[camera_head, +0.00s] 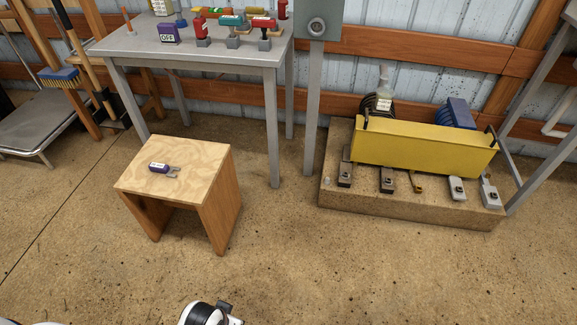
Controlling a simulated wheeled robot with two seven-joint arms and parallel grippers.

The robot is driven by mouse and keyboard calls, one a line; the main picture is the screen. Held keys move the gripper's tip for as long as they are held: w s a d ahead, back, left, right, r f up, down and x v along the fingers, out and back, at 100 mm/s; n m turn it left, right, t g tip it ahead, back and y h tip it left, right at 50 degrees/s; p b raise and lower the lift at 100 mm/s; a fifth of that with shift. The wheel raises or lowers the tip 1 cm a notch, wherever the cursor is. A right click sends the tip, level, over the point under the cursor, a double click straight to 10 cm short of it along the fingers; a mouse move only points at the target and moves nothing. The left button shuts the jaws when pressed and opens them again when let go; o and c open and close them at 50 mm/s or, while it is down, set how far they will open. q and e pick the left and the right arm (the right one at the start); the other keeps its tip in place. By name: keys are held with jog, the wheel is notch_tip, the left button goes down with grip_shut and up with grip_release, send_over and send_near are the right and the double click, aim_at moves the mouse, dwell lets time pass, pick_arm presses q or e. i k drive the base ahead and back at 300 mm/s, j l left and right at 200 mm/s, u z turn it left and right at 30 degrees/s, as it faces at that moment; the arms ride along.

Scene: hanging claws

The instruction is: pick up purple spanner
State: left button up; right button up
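A small purple tool with a white label and a grey forked end, which looks like the purple spanner (160,168), lies flat on the wooden stool (208,168). Its fork points to the right. Nothing touches it except the stool top. A white and black part of my own body shows at the bottom edge, well in front of the stool. No gripper fingers can be made out.
A grey metal table (128,43) stands behind the stool, with several coloured tools and a purple "OFF" block (168,34) on it. At right, a low platform (400,206) holds a yellow box (425,148) and several clamp-like pieces. The floor in front is clear.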

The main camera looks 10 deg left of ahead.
aim_at(164, 168)
jog(key=i+u, duration=0.15)
jog(key=u, duration=0.35)
jog(key=i+u, duration=0.2)
jog(key=u, duration=0.3)
jog(key=i+u, duration=0.15)
jog(key=u, duration=0.35)
